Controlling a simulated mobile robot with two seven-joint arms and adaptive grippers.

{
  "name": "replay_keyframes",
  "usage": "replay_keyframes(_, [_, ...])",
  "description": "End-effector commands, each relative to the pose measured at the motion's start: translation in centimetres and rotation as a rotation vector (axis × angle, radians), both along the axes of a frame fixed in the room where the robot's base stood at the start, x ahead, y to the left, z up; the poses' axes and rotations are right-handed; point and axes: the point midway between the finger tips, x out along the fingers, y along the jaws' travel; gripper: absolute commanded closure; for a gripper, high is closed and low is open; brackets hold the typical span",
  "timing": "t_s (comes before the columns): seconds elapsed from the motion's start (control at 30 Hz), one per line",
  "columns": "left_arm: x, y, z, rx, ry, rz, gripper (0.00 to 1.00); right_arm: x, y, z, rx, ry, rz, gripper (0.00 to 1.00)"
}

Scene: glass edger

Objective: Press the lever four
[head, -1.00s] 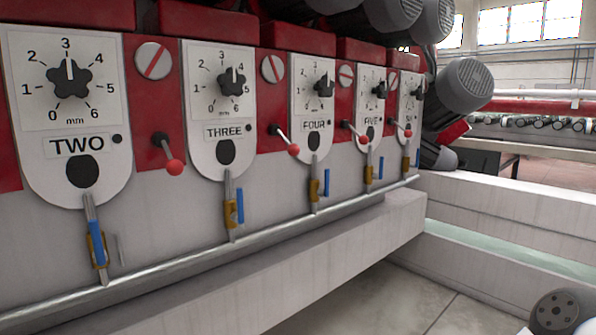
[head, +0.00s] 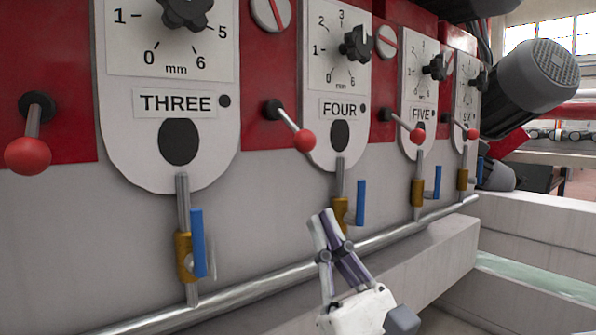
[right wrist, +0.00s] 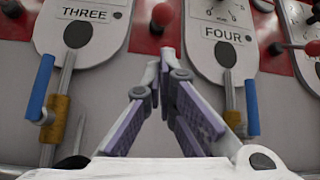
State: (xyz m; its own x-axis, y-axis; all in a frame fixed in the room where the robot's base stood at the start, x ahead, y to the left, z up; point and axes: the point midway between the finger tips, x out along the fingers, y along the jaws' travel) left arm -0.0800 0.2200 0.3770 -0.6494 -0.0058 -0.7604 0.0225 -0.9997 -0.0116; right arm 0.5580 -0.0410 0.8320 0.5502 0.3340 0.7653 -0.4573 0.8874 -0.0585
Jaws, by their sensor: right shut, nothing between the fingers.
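The panel marked FOUR (head: 340,108) is in the middle of the head view and at the right in the right wrist view (right wrist: 222,32). A lever with a red ball knob (head: 304,140) hangs at its left edge, slanting down to the right. This knob also shows at the top of the right wrist view (right wrist: 162,13). Under the panel is a brass valve with a blue handle (head: 360,203). My right gripper (head: 323,217) is shut and empty, pointing up, below the red knob and apart from it in the picture. My left gripper is not in view.
Similar red-knobbed levers stand left of the panels THREE (head: 27,155) and FIVE (head: 417,135). A metal pipe (head: 250,296) runs along the machine below the valves. A blue-handled valve (head: 198,242) juts out under panel THREE.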

Motion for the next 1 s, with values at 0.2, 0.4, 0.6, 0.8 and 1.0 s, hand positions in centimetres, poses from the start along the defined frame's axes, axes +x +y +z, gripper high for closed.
replay_keyframes(0.2, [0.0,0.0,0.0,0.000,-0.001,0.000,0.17,1.0,0.7,1.5,-0.001,-0.002,-0.001,1.00])
replay_keyframes(0.4, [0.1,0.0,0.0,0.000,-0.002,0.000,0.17,3.3,2.1,4.7,-0.002,-0.002,0.000,1.00])
replay_keyframes(0.6, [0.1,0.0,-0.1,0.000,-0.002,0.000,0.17,5.0,3.1,6.8,-0.003,0.001,-0.001,1.00])
replay_keyframes(0.8, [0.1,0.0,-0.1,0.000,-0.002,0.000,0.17,5.6,3.4,7.6,-0.003,0.002,-0.001,1.00])
replay_keyframes(1.0, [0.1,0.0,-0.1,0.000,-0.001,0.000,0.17,5.6,3.4,7.5,-0.003,0.002,-0.001,1.00])
